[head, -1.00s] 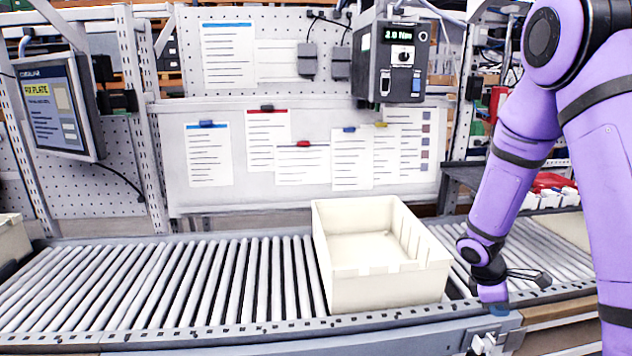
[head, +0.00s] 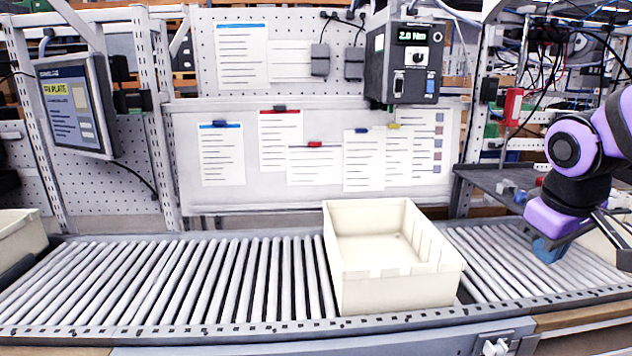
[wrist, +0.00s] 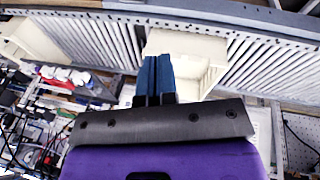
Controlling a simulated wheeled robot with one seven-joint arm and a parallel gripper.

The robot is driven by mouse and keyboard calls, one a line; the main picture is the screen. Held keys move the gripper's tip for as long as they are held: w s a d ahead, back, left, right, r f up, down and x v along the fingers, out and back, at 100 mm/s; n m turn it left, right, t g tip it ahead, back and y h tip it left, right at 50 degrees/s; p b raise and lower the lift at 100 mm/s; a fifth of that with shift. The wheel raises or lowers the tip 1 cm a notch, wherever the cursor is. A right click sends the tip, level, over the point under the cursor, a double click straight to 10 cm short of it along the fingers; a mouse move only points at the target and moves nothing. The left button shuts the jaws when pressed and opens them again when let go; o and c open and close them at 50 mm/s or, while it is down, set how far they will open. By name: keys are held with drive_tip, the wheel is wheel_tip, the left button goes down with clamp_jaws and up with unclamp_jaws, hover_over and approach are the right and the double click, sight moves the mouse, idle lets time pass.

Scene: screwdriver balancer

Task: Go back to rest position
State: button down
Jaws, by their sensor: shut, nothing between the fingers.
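My gripper (head: 549,250) is at the right side of the head view, over the right end of the roller conveyor (head: 190,285). Its blue fingers point down. In the wrist view the two blue fingers (wrist: 157,78) lie side by side, closed, with nothing between them. An empty cream bin (head: 385,290) sits on the conveyor to the left of my gripper, with a clear gap. The bin also shows behind the fingers in the wrist view (wrist: 210,78). Part of my arm is cut off by the right edge of the head view.
A grey side table (head: 490,180) with small parts stands behind the gripper. A torque controller box (head: 405,70) hangs on the pegboard above. A monitor (head: 75,108) is at the left. Another cream bin (head: 20,235) sits at the far left. The rollers left of the middle bin are bare.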

drive_tip(key=s+a+r+m+t+y, duration=0.2)
drive_tip(key=s+a+r, duration=0.3)
drive_tip(key=s, duration=0.5)
drive_tip(key=shift+s+r+m, duration=0.15)
drive_tip(key=shift+r+m, duration=0.3)
drive_tip(key=shift+m, duration=0.05)
